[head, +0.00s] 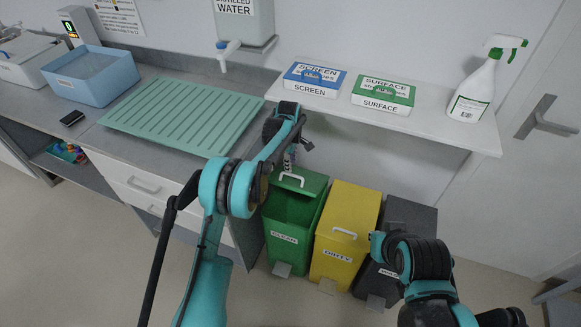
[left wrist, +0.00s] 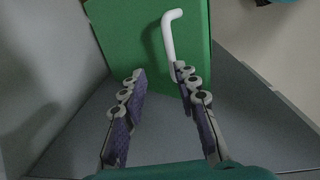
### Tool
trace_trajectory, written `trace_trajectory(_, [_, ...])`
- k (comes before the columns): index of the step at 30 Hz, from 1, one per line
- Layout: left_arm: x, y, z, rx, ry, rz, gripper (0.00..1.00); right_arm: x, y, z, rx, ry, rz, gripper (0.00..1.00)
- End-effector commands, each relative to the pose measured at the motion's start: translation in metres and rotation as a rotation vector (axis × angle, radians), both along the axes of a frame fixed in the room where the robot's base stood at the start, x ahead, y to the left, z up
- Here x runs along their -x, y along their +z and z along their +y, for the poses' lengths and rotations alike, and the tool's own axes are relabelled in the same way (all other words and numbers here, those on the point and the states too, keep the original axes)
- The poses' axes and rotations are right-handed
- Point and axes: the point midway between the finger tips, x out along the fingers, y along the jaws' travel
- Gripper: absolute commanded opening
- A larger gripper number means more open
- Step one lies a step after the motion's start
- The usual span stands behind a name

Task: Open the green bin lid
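The green bin (head: 288,235), labelled CLEAN, stands on the floor at the left of a row of bins. Its green lid (head: 311,186) appears tilted up at the back, with a dark opening below it. A white bar handle (head: 291,178) is on the lid. My left gripper (head: 290,157) is just above and behind the handle, partly hidden by its own arm. In the left wrist view, the gripper (left wrist: 160,72) is open, the green lid (left wrist: 130,35) ahead and the white handle (left wrist: 169,35) close to the right fingertip; contact is unclear. My right gripper is not seen.
A yellow bin (head: 340,255) and a dark grey bin (head: 408,218) stand to the right, lids down. A white shelf (head: 440,135) overhangs behind the bins. The counter (head: 150,160) with drawers is at the left. A spray bottle (head: 474,90) stands on the shelf.

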Motion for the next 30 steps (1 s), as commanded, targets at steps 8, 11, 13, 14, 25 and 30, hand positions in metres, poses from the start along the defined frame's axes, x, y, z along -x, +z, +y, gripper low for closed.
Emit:
trace_trajectory(8, [0.005,0.062,0.003,-0.001,0.001,0.001,0.31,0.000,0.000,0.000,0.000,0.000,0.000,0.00])
trace_trajectory(11, [0.006,0.076,0.003,-0.001,0.001,0.001,0.31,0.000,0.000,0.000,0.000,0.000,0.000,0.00])
trace_trajectory(13, [0.007,0.083,0.004,-0.002,0.001,0.001,0.31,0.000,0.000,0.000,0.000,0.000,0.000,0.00])
trace_trajectory(14, [0.007,0.085,0.004,-0.002,0.001,0.001,0.31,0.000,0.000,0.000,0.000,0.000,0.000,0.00])
trace_trajectory(25, [0.007,0.090,0.004,-0.002,0.001,0.001,0.31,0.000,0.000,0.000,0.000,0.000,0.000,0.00])
trace_trajectory(30, [0.017,0.110,0.012,-0.003,-0.045,-0.022,0.31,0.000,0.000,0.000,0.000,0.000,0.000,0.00])
